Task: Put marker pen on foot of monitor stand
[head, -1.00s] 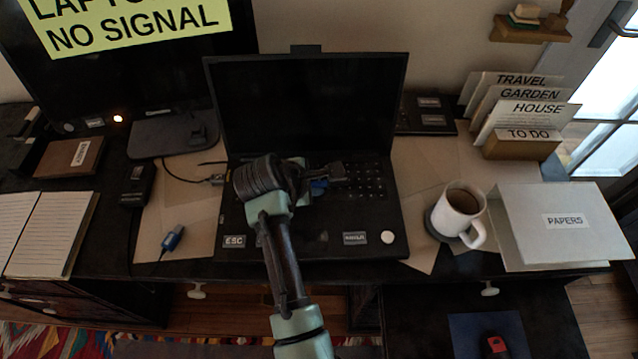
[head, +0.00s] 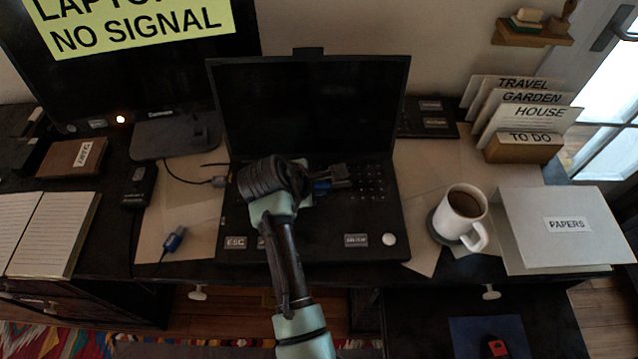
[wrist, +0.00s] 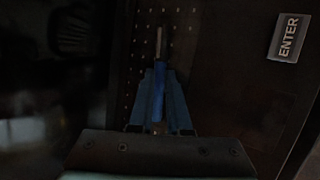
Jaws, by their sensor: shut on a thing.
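My gripper (head: 335,180) is over the keyboard of the open black laptop (head: 300,235). In the wrist view my gripper (wrist: 161,100) is shut on a slim blue marker pen (wrist: 160,85), whose thin pale end points away from the palm. In the head view only a small blue bit of the pen (head: 320,187) shows beside the fingers. The foot of the monitor stand (head: 175,137) is a flat dark plate at the back left, below the monitor (head: 120,80). Its visible top looks mostly clear, and my gripper is to its right and nearer the front.
The laptop screen (head: 310,105) stands upright behind my gripper. A cable with a plug (head: 218,181) lies between foot and laptop. A blue-ended connector (head: 173,240), a black box (head: 139,185) and a notebook (head: 45,235) are left. A coffee mug (head: 465,210) stands right.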

